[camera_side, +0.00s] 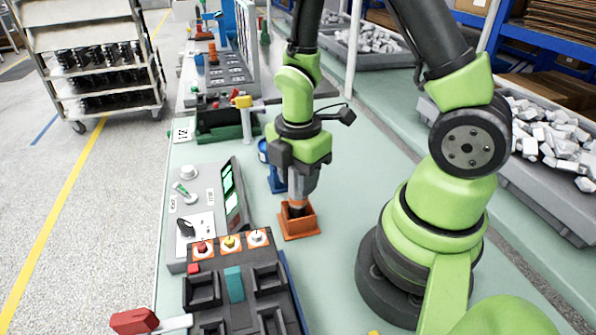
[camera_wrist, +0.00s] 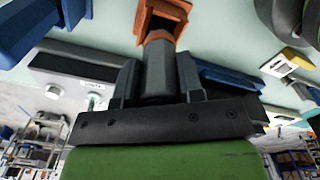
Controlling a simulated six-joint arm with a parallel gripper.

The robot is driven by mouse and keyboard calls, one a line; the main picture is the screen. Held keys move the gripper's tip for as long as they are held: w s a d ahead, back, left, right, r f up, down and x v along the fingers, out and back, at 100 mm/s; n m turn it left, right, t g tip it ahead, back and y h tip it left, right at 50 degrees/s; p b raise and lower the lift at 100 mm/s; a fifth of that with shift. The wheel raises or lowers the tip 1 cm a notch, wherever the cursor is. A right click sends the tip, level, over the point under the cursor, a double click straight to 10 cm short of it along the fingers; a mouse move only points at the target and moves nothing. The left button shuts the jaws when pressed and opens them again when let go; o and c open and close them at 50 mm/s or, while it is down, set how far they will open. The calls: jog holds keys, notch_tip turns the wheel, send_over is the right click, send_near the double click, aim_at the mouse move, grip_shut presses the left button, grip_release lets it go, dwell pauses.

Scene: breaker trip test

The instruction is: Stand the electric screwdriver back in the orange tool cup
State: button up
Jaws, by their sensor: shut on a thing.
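The electric screwdriver (camera_side: 298,205), dark grey with an orange band in the side view, points down, close to upright. My gripper (camera_side: 300,180) is shut on its body, above the orange tool cup (camera_side: 300,227). The screwdriver's lower end is at the cup's mouth and seems to be inside it; how deep it sits is hidden. In the wrist view the grey screwdriver (camera_wrist: 158,72) runs from between my fingers to the orange cup (camera_wrist: 163,12) at the top edge.
A blue container (camera_side: 276,180) stands just behind the cup. A grey test panel (camera_side: 203,205) and a dark tray with coloured buttons (camera_side: 240,285) lie to the left and front. Green bench top (camera_side: 345,200) is clear between the cup and my base.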

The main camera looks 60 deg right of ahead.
jog(key=shift+f, duration=0.2)
jog(key=o, duration=1)
notch_tip(320, 180, up, 10)
jog(key=shift+f, duration=0.1)
jog(key=shift+a+r+m, duration=0.1)
jog(key=shift+r+m, duration=0.3)
jog(key=s+a+r+m+t+y, duration=0.1)
jog(key=s+a+r+m+t, duration=0.1)
jog(key=r+m, duration=0.3)
jog(key=s+a+r+m+t+y, duration=0.1)
jog(key=s+r+m+t, duration=0.4)
jog(key=m, duration=0.8)
jog(key=shift+s+a+r, duration=0.15)
jog(key=shift+a+r, duration=0.55)
jog(key=shift+r, duration=0.1)
